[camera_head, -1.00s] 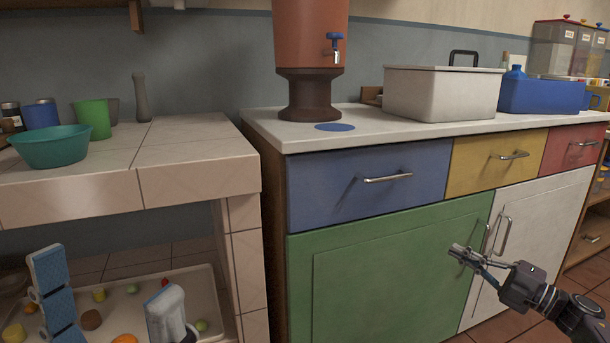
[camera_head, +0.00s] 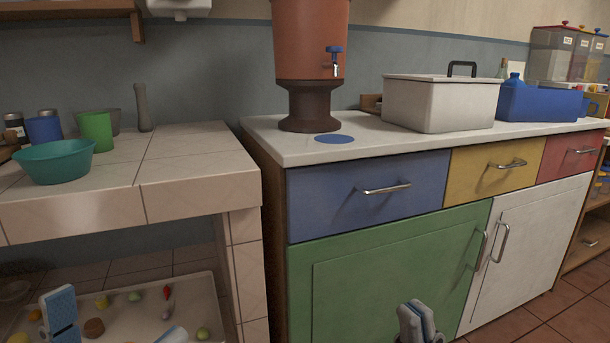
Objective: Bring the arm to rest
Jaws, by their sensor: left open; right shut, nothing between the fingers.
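My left gripper (camera_head: 116,311) is at the bottom left edge of the head view, its two blue-and-white fingers spread wide apart with nothing held. It appears in front of a pale tray under the tiled counter; the gap between them cannot be judged. My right gripper (camera_head: 417,321) shows only its fingers at the bottom edge, in front of the green cabinet door (camera_head: 385,262). Its fingers are together and empty. Both arms behind the grippers are out of view.
The tiled counter (camera_head: 190,165) holds a teal bowl (camera_head: 55,163) and green cup (camera_head: 96,132). The white countertop (camera_head: 390,135) bears a dispenser (camera_head: 310,45), a white box (camera_head: 438,104) and a blue bin (camera_head: 540,101). The pale tray (camera_head: 209,291) holds several small items. Floor is open at right.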

